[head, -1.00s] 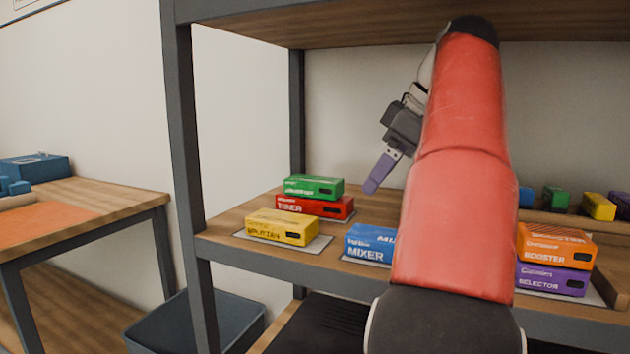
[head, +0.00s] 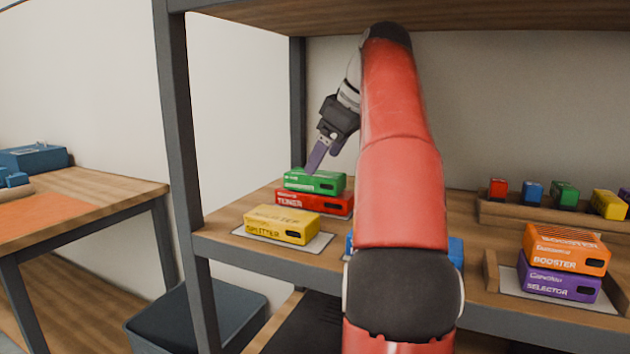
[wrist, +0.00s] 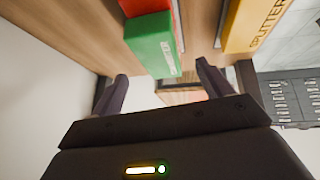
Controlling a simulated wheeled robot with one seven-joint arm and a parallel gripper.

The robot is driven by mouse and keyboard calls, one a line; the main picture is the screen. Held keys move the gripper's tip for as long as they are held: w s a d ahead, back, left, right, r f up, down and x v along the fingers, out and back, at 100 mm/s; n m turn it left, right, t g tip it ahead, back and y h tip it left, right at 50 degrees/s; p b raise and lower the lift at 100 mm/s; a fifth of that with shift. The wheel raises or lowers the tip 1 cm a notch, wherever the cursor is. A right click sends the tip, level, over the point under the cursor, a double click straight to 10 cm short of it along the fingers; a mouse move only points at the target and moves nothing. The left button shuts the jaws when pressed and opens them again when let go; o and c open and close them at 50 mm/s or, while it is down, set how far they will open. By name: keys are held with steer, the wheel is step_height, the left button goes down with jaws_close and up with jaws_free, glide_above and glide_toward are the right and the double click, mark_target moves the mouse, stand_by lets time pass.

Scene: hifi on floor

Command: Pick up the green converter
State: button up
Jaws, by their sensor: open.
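The green converter (head: 316,182) is a small box lying on top of the red TUNER box (head: 320,203) on the shelf. In the wrist view the green converter (wrist: 150,45) is ahead of my jaws, with the red box (wrist: 143,7) beyond it. My gripper (head: 314,160) is just above the green box in the head view, pointing down and left. In the wrist view my gripper (wrist: 162,70) has its two fingers apart, with nothing held between them. I cannot tell whether a finger touches the box.
A yellow SPLITTER box (head: 282,225) lies in front of the stack. A blue box (head: 455,252) is mostly hidden behind my arm. An orange BOOSTER box (head: 567,250) sits on a purple SELECTOR box (head: 558,283) at right. A dark shelf post (head: 180,150) stands at left.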

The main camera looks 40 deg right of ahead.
mark_target(318, 174)
steer(key=b+x, duration=0.1)
steer(key=x, duration=0.3)
steer(key=shift+w+f, duration=0.1)
steer(key=shift+f, duration=0.1)
steer(key=shift+c, duration=0.3)
steer(key=c, duration=1.1)
steer(key=shift+r, duration=0.15)
